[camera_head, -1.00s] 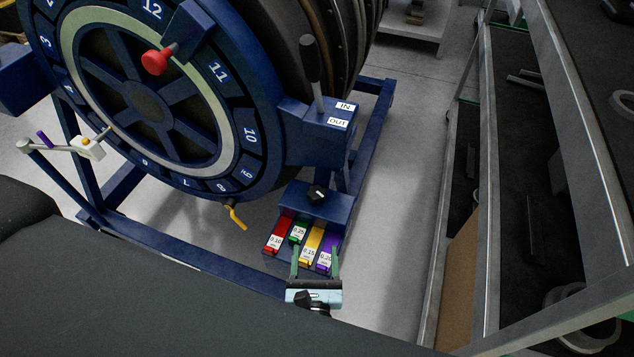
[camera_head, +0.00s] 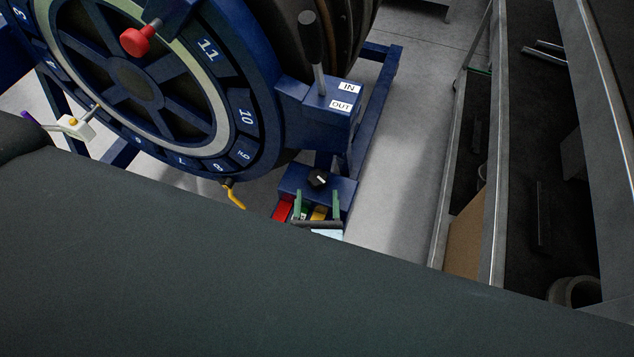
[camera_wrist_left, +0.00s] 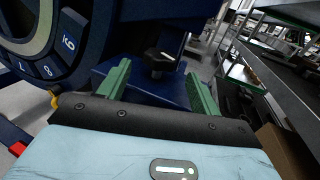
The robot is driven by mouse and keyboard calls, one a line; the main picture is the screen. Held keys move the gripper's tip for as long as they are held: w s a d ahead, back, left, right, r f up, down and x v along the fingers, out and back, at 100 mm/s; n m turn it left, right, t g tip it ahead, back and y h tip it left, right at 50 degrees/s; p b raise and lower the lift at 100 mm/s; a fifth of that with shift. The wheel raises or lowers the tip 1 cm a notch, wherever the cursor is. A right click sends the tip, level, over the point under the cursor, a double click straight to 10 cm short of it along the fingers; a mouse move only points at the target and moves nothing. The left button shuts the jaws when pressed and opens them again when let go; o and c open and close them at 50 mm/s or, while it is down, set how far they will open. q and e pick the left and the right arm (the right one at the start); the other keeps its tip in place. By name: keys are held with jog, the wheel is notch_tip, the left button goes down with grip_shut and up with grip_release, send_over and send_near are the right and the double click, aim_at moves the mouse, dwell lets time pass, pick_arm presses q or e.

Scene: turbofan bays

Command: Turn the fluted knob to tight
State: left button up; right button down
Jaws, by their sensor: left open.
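The fluted knob (camera_head: 318,178) is black with a pale pointer mark and sits on top of a blue block (camera_head: 345,190) below the IN/OUT lever box. In the left wrist view the knob (camera_wrist_left: 160,59) shows beyond and between the fingertips. My left gripper (camera_head: 317,194) has two green fingers, spread open and empty, on the near side of the knob. I see no contact between them. In the left wrist view the gripper (camera_wrist_left: 158,75) points toward the knob. My right gripper is not in view.
A numbered blue ring (camera_head: 240,120) with a red knob (camera_head: 138,41) stands at left. A yellow lever (camera_head: 234,196) hangs below it. Red (camera_head: 283,208) and yellow (camera_head: 319,213) tabs lie around the fingers. A grey shelf rack (camera_head: 500,180) stands right, past clear floor.

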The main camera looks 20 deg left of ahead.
aim_at(317, 187)
pick_arm(q)
jog(key=shift+x, duration=2.25)
jog(key=c, duration=1)
